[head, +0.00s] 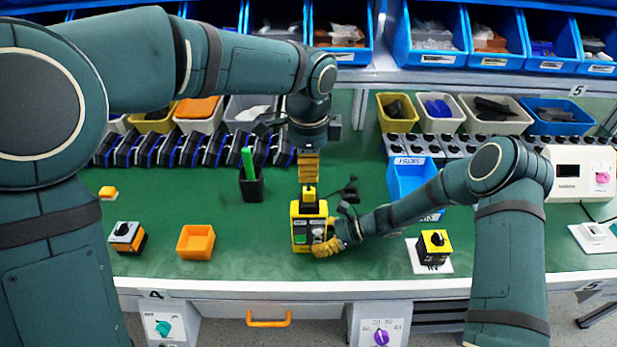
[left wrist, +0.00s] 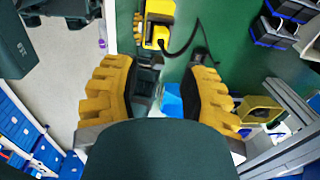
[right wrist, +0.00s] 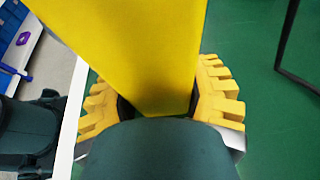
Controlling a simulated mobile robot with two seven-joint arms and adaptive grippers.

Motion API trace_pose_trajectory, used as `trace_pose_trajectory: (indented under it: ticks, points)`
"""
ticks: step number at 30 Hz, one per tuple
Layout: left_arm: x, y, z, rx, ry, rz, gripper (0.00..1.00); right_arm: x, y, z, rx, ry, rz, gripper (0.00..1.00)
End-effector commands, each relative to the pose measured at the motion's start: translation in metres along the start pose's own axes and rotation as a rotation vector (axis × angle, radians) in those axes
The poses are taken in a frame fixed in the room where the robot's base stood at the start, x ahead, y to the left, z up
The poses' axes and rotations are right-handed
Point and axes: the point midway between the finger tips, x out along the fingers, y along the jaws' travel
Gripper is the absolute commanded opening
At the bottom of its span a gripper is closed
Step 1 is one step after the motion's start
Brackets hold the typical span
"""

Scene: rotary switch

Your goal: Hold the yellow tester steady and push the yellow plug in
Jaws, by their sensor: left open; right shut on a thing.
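The yellow tester (head: 297,236) stands upright on the green bench in the head view, near its front edge. The yellow plug (head: 309,194) is at the top of the tester; how deep it sits cannot be told. My left gripper (head: 308,178) is open, pointing down just above the plug. In the left wrist view its fingers (left wrist: 162,68) are apart with nothing between them, and a yellow body with a black cable (left wrist: 156,38) shows beyond them. My right gripper (head: 325,246) is shut on the tester's lower right side. In the right wrist view the tester's yellow wall (right wrist: 130,50) fills the space between its fingers (right wrist: 158,88).
A black holder with a green pen (head: 250,183) stands left of the tester. An orange tray (head: 196,242) and a switch box (head: 127,237) lie further left. A blue bin (head: 405,178) and a yellow-black switch (head: 434,246) are to the right. Bench around the orange tray is clear.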

Motion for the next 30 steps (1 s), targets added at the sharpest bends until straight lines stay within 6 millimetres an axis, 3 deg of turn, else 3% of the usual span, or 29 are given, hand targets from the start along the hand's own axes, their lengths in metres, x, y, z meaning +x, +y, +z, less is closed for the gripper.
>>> trace_pose_trajectory:
  ticks: [6, 19, 20, 22, 30]
  points:
    - [-0.021, 0.0, 0.0, -0.001, 0.0, 0.0, 0.43, 0.0, 0.0, 0.001, -0.001, -0.001, 0.0, 0.14]
    - [-0.023, 0.0, 0.0, 0.0, 0.0, 0.0, 0.43, 0.0, 0.0, 0.001, -0.001, -0.001, 0.0, 0.14]
    - [-0.023, 0.0, 0.0, 0.0, 0.0, 0.0, 0.43, 0.0, 0.0, 0.001, -0.001, -0.001, 0.0, 0.6]
    - [-0.023, 0.0, 0.0, 0.0, 0.0, 0.0, 0.43, 0.0, 0.0, 0.001, -0.001, -0.001, 0.0, 0.85]
    - [-0.023, 0.0, 0.0, 0.0, 0.0, 0.0, 0.43, 0.0, 0.0, 0.0, 0.0, -0.001, 0.0, 0.87]
